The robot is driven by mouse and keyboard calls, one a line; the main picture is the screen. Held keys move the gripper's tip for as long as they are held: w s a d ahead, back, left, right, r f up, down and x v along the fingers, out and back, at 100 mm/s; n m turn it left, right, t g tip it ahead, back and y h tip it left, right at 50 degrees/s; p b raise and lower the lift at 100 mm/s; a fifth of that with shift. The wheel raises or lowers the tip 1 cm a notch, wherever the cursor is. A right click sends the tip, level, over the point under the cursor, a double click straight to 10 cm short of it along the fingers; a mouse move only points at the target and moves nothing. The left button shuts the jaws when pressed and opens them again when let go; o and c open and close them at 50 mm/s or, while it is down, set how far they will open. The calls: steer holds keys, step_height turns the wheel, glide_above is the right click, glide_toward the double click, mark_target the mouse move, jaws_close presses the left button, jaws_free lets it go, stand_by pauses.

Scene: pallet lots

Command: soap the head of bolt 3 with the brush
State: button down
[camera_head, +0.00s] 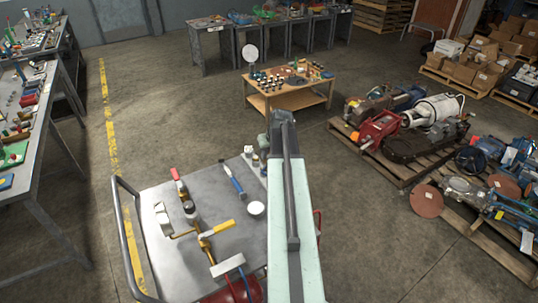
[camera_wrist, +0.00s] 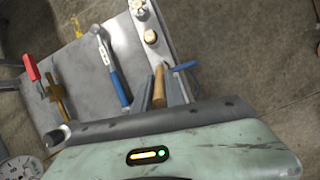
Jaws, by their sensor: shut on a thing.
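In the wrist view, my gripper (camera_wrist: 163,90) is shut on a wooden handle (camera_wrist: 158,84), which looks like the brush. Its bristles cannot be made out. A pale strip (camera_wrist: 160,52) beyond the fingers carries bolt heads: one (camera_wrist: 150,37) near the handle and another (camera_wrist: 138,9) at the top edge. No numbers can be read, so I cannot tell which is bolt 3. The bolts (camera_head: 255,160) also show in the head view, left of my arm at the cart's far edge. A white round dish (camera_head: 256,208) stands on the cart; its contents cannot be told.
The grey cart top (camera_head: 190,262) also bears a blue-handled ratchet (camera_head: 234,181), a brass valve pipe (camera_head: 205,242) and a red-handled tool (camera_head: 178,183). A thin blue piece (camera_wrist: 185,66) lies right of my fingers. A wooden table (camera_head: 290,101) and loaded pallets (camera_head: 400,175) stand beyond.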

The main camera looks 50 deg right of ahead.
steer(key=shift+w+d, duration=0.1)
steer(key=shift+w, duration=0.1)
steer(key=shift+s, duration=0.15)
steer(key=shift+s+a, duration=0.2)
steer(key=shift+s, duration=0.15)
steer(key=shift+s, duration=0.1)
steer(key=shift+s+a, duration=0.1)
steer(key=shift+s, duration=0.15)
steer(key=shift+w, duration=0.15)
steer(key=shift+w, duration=0.25)
